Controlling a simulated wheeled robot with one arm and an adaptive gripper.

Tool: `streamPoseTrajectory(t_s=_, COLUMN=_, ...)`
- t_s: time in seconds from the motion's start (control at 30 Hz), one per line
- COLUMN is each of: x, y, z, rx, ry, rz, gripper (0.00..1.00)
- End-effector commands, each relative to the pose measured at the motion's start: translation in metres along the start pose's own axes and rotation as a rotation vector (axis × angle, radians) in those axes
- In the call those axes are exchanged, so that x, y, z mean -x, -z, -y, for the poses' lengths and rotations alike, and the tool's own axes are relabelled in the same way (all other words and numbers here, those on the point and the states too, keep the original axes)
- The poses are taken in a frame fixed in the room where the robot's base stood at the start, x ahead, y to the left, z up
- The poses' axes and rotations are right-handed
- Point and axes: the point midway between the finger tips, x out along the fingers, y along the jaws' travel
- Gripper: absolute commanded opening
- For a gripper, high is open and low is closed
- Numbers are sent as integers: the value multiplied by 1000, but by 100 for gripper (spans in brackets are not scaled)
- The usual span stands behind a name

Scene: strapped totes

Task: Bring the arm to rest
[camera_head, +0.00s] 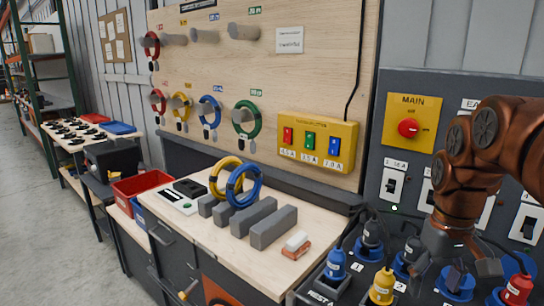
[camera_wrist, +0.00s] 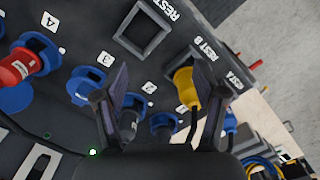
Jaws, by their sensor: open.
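My gripper (camera_wrist: 168,85) is open in the wrist view, its two dark fingers spread and nothing held between them. It is over the dark panel of numbered blue sockets. A yellow plug (camera_wrist: 185,85) shows beyond the gap, towards the right finger, at the holder marked REST B. In the head view my copper arm (camera_head: 463,175) reaches in from the right and bends down over the panel.
The panel holds a blue plug (camera_head: 336,264), the yellow plug (camera_head: 382,287) and a red plug (camera_head: 517,290). Behind it stands a grey switch board with a red MAIN knob (camera_head: 408,128). Left is a wooden bench (camera_head: 220,243) with grey blocks and cable coils.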

Motion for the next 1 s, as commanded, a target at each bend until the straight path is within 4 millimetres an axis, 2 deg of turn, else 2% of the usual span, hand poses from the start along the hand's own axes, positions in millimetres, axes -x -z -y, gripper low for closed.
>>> streamPoseTrajectory(t_s=0.03, x=1, y=-11, z=14, rx=11, ry=-2, rz=7, gripper=71)
streamPoseTrajectory(t_s=0.2, x=-13, y=-44, z=53, rx=23, ry=-3, rz=29, gripper=71)
streamPoseTrajectory(t_s=0.5, x=-47, y=-116, z=102, rx=-1, ry=-4, rz=75, gripper=71)
streamPoseTrajectory(t_s=0.7, x=-70, y=-161, z=119, rx=-39, ry=-6, rz=102, gripper=71)
streamPoseTrajectory(t_s=0.83, x=-81, y=-177, z=124, rx=-59, ry=-5, rz=111, gripper=71)
streamPoseTrajectory(t_s=1.0, x=-85, y=-184, z=126, rx=-69, ry=-5, rz=112, gripper=71)
